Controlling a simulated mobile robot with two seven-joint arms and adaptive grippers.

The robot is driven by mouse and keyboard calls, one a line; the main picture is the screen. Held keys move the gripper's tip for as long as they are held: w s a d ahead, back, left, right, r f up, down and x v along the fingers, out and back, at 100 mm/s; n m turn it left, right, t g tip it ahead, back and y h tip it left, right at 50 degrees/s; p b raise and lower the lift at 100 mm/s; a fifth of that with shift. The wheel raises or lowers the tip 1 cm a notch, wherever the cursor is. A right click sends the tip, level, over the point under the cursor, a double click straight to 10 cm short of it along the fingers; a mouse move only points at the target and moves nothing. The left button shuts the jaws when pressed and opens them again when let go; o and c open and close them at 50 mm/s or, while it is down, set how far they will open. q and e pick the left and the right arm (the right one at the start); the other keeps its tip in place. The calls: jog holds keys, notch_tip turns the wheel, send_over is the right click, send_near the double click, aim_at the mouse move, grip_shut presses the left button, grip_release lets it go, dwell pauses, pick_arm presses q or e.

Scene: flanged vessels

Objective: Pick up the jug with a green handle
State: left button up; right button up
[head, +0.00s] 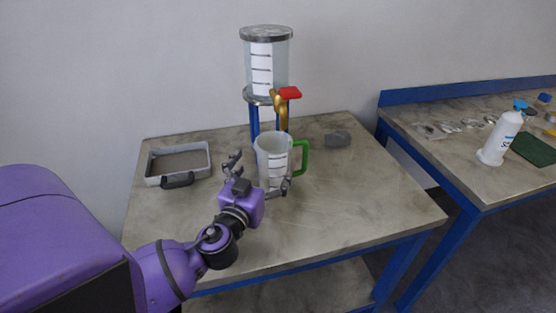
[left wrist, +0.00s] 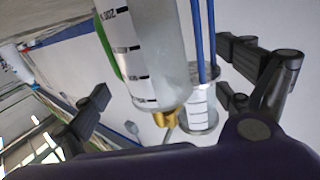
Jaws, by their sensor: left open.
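The clear jug (head: 272,158) with a green handle (head: 304,157) and a white scale label stands upright on the table, in front of the tank's stand. Its handle points right. My left gripper (head: 259,173) is open at the jug's near left side, one finger to the left of the jug and the other across its lower front right. In the left wrist view the jug (left wrist: 160,45) shows between the spread fingers of my left gripper (left wrist: 163,80), with a strip of the green handle (left wrist: 104,45) at its left. I cannot tell whether the fingers touch it. My right gripper is out of view.
Behind the jug, a clear tank (head: 265,66) stands on blue legs, with a brass tap (head: 280,108) and red lever (head: 290,93). A grey tray (head: 180,162) lies left. The table's front right (head: 370,205) is clear. A white bottle (head: 502,138) stands on another table.

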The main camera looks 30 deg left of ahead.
aim_at(274, 151)
pick_arm(q)
jog(key=shift+w+r, duration=0.3)
jog(key=shift+w, duration=0.25)
jog(key=x, duration=0.1)
jog(key=p+x, duration=0.1)
jog(key=x, duration=0.2)
jog(key=shift+w+d+r+p, duration=0.15)
jog(key=shift+w+r+p, duration=0.15)
jog(key=shift+r+p, duration=0.1)
jog(key=shift+w+f, duration=0.2)
jog(key=shift+c, duration=0.6)
jog(key=c, duration=1.1)
jog(key=shift+r, duration=0.1)
jog(key=c, duration=0.3)
